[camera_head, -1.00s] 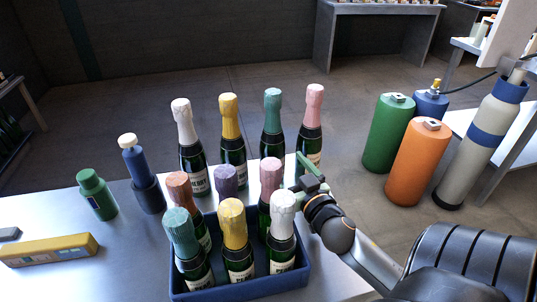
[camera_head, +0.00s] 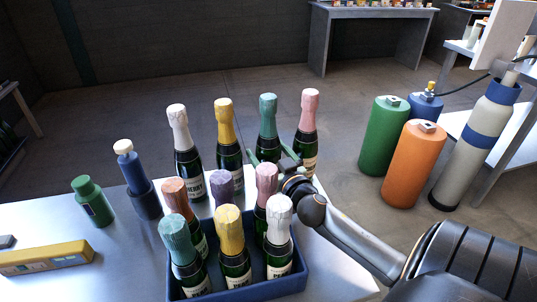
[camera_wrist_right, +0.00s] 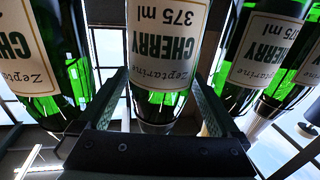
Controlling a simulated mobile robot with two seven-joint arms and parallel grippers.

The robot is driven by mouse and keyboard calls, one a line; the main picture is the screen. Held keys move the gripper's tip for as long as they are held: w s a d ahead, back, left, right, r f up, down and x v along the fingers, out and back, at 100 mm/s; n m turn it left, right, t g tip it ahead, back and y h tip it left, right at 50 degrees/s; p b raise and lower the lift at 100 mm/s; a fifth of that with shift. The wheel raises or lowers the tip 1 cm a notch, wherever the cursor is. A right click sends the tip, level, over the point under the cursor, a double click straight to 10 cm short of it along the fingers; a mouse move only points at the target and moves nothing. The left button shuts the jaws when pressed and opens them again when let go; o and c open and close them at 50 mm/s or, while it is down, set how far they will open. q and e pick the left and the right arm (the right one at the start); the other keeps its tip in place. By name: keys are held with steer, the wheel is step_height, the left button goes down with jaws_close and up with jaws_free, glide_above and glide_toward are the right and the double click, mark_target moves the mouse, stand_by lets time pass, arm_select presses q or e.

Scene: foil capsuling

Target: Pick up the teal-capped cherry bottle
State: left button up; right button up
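The teal-capped bottle (camera_head: 268,117) stands upright in the back row on the table, between a yellow-capped and a pink-capped one. My right gripper (camera_head: 274,156) is at this bottle's front, its two green fingers spread to either side of the body. In the right wrist view a bottle labelled CHERRY 375 ml (camera_wrist_right: 165,50) sits between the open fingers (camera_wrist_right: 160,85), with gaps on both sides. The teal bottle's lower part is hidden by my gripper in the head view. Another teal-capped bottle (camera_head: 180,243) stands in the blue crate (camera_head: 245,292). My left gripper is not in view.
Neighbouring yellow-capped (camera_head: 226,123) and pink-capped (camera_head: 308,115) bottles stand close by. Several bottles fill the crate in front. A blue tool in a holder (camera_head: 135,175), a green bottle (camera_head: 93,202) and a yellow box (camera_head: 45,258) are at left. Gas cylinders (camera_head: 414,165) stand beyond the table.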

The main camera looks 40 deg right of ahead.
jaws_close()
stand_by(0.6)
steer(key=shift+r, duration=0.2)
